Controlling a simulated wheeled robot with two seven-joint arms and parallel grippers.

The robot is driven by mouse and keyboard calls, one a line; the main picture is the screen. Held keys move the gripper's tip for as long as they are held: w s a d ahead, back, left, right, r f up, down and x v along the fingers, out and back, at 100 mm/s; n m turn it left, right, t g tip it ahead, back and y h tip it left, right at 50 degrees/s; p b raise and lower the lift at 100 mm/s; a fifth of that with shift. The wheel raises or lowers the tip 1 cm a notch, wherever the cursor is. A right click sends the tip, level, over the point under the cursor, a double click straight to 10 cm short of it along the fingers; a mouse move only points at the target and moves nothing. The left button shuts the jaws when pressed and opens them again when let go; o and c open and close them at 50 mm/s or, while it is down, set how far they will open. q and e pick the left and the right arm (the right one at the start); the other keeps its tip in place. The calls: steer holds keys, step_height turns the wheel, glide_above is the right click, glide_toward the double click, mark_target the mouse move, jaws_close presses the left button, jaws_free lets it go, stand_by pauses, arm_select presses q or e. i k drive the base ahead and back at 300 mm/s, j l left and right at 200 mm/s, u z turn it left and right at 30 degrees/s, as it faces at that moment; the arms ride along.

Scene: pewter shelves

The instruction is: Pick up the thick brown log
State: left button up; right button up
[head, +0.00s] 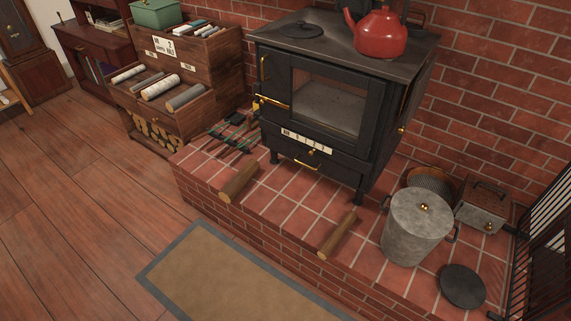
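A thick brown log (239,182) lies on the red tiled hearth (292,208) near its front edge, in front of the stove's left side. A thinner brown log (337,235) lies farther right on the hearth, also near the front edge. The two logs are apart. Neither of my grippers is in the head view.
A black stove (322,100) with a red kettle (380,32) stands behind the logs. A lidded grey metal bin (416,228) and a dark disc (462,286) are at right. A wooden rack (190,119) holds several logs. The floor and mat (225,270) are clear.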

mark_target(232, 189)
steer(key=i+j+z, duration=0.4)
steer(key=j, duration=0.2)
steer(key=j+z, duration=0.2)
steer(key=i+j+z, duration=0.2)
steer(key=j, duration=0.25)
